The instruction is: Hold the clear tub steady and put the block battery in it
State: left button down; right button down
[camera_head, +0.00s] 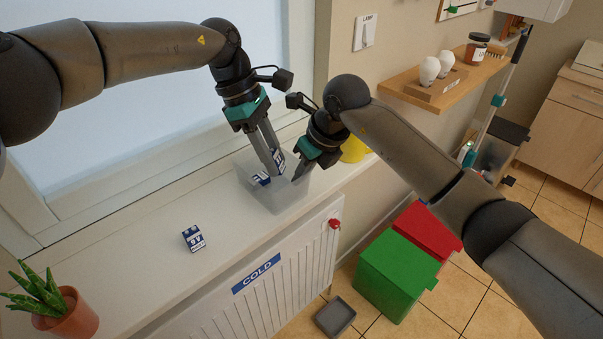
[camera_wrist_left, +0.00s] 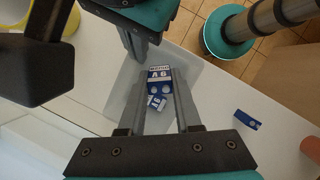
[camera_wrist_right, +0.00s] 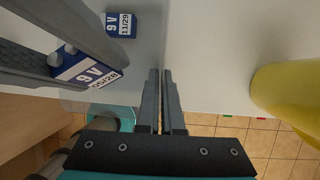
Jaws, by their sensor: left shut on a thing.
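The clear tub (camera_head: 275,197) stands on the white windowsill. My left gripper (camera_head: 274,163) points down into it, shut on a blue and white block battery (camera_head: 280,158). That battery, marked 9V, shows between the fingers in the left wrist view (camera_wrist_left: 159,76) and in the right wrist view (camera_wrist_right: 88,68). A second block battery (camera_head: 261,179) lies in the tub. A third (camera_head: 193,238) lies on the sill, left of the tub. My right gripper (camera_head: 298,173) is at the tub's right side; its fingers (camera_wrist_right: 161,75) are nearly together with the thin tub wall between them.
A yellow container (camera_head: 355,149) stands on the sill just right of the tub. A potted plant (camera_head: 66,312) stands at the near left. The radiator (camera_head: 255,300) is below the sill's front edge. The sill between plant and tub is mostly clear.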

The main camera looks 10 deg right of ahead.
pick_arm(q)
jog(key=shift+f, duration=1.35)
jog(key=c, duration=0.5)
grip_release()
jog(key=v, duration=1.2)
jog(key=shift+w, duration=0.1)
pick_arm(e)
jog(key=c, duration=1)
grip_release()
